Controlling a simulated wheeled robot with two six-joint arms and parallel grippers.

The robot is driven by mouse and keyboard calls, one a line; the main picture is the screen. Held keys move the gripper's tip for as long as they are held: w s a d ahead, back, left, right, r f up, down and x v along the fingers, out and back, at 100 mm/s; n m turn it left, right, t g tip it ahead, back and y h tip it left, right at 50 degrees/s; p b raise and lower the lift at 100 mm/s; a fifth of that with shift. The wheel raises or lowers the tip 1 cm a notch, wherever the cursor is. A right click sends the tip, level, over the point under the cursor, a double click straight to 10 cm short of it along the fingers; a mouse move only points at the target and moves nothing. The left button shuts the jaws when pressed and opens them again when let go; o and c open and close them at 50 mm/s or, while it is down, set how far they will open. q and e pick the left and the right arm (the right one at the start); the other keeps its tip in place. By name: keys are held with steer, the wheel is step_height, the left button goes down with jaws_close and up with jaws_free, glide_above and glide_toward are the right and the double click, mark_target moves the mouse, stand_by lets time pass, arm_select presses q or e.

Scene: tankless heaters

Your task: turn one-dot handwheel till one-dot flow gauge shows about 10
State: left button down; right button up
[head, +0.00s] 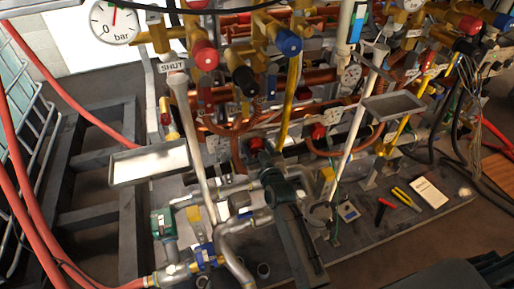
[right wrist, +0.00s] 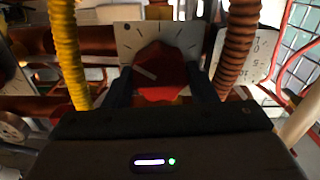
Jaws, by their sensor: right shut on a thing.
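My right gripper (head: 262,156) reaches in from the bottom of the head view to a red handwheel (head: 257,143) low in the pipework. In the right wrist view its two dark fingers (right wrist: 160,88) are shut on the red handwheel (right wrist: 160,74), one at each side. A pale line shows on the wheel, pointing to the upper left. A white plate (right wrist: 128,42) with radial black ticks stands behind the wheel. A white dial (right wrist: 256,52), partly cut off by a hose, is to its right; its reading is not legible. I cannot tell which gauge has one dot. My left gripper is not seen.
A large gauge marked bar (head: 114,21) is at the upper left, and a small gauge (head: 351,75) is right of centre. Grey trays (head: 150,163) and pale posts (head: 197,150) stand close to the arm. A yellow hose (right wrist: 68,55) and a copper corrugated hose (right wrist: 234,45) flank the wheel.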

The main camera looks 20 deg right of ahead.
steer(key=shift+m, duration=0.3)
steer(key=m+p, duration=0.3)
steer(key=m, duration=0.2)
steer(key=shift+d+r, duration=0.1)
steer(key=shift+d, duration=0.05)
steer(key=m, duration=0.3)
arm_select(q)
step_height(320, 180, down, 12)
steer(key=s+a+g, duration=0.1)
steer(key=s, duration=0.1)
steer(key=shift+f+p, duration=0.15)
steer(key=shift+p, duration=0.25)
arm_select(e)
steer(key=shift+m, duration=1.6)
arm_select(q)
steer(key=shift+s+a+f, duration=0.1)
arm_select(e)
steer(key=o, duration=0.7)
steer(key=shift+c, duration=0.2)
steer(key=shift+o, duration=0.2)
steer(key=shift+d+f, duration=0.1)
steer(key=shift+f, duration=0.1)
